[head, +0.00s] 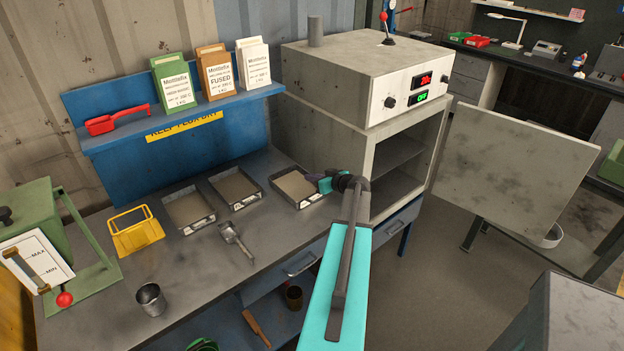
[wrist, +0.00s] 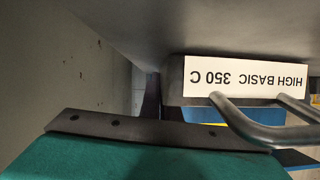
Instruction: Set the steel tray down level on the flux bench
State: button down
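A steel tray (head: 296,188) of pale flux sits at the right of a row of three on the flux bench (head: 200,290), near the oven. It looks level and appears to rest on the bench top. My gripper (head: 325,184) is at the tray's right end, close against it. In the wrist view the tray's label (wrist: 245,77) reads "HIGH BASIC 350 C" upside down, with a bent metal handle (wrist: 245,128) by it. My gripper's teal and dark grey parts fill the lower left there. The fingertips are not clear, so I cannot tell whether they grip the handle.
Two similar trays (head: 233,187) (head: 189,209) stand to the left. A metal scoop (head: 235,241), a yellow holder (head: 136,231) and a steel cup (head: 151,299) are on the bench. The oven (head: 364,75) stands to the right, its door (head: 515,158) open.

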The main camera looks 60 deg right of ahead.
jog(key=c, duration=2)
grip_release()
jog(key=shift+r, duration=0.15)
jog(key=shift+s+a+r, duration=0.1)
jog(key=shift+s+a, duration=0.1)
jog(key=shift+s, duration=0.4)
jog(key=b+v, duration=0.3)
jog(key=v, duration=0.7)
jog(key=shift+s+r+b, duration=0.25)
jog(key=shift+s+b, duration=0.05)
jog(key=shift+b, duration=0.05)
jog(key=shift+s, duration=0.1)
